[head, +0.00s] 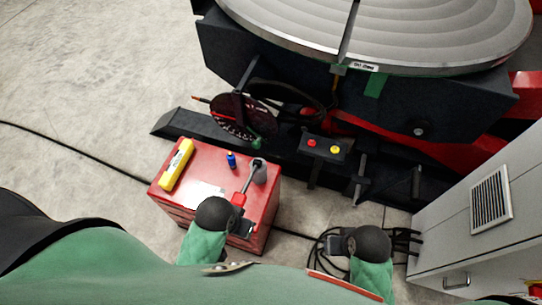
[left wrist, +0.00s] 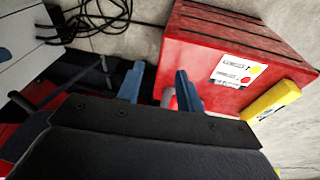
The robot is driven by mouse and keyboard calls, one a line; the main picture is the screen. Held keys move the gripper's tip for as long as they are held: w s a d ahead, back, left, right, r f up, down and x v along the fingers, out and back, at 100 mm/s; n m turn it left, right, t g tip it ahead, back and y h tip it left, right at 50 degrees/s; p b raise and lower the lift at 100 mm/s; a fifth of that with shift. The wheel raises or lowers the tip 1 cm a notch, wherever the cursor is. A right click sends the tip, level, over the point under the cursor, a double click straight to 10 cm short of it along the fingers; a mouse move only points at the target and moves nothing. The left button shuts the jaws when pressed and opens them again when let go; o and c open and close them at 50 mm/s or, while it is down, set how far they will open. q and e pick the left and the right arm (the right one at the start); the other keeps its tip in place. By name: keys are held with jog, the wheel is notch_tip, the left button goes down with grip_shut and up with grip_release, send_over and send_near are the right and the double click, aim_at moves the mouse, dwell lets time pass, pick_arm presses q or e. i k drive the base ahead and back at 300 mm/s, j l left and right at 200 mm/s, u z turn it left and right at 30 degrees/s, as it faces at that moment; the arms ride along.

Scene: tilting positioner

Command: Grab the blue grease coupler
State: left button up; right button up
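The blue grease coupler (head: 231,159) is a small blue piece with a darker top, standing on the red cabinet (head: 205,166) in the head view. My left gripper (head: 246,229) is low at the cabinet's near edge, apart from the coupler. The left wrist view shows its two blue fingers (left wrist: 159,72) spread with a gap and nothing held. I cannot make out the coupler in that view. My right gripper (head: 335,245) is right of the cabinet, above the floor and cables; its fingers are too small to judge.
A yellow box (head: 177,164) lies at the cabinet's left side. A grey cup (head: 260,172) stands right of the coupler, with a red-ended tool (head: 249,184) beside or in it. The positioner (head: 390,30) with its round table stands behind. A grey cabinet (head: 475,220) is at right.

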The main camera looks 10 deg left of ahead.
aim_at(230, 156)
jog(key=k+j+z, duration=0.2)
jog(key=j+z, duration=0.25)
jog(key=k+j+z, duration=0.25)
jog(key=z, duration=0.15)
jog(key=k+j+z, duration=0.3)
jog(key=z, duration=0.15)
jog(key=k+j, duration=0.25)
jog(key=k, duration=0.2)
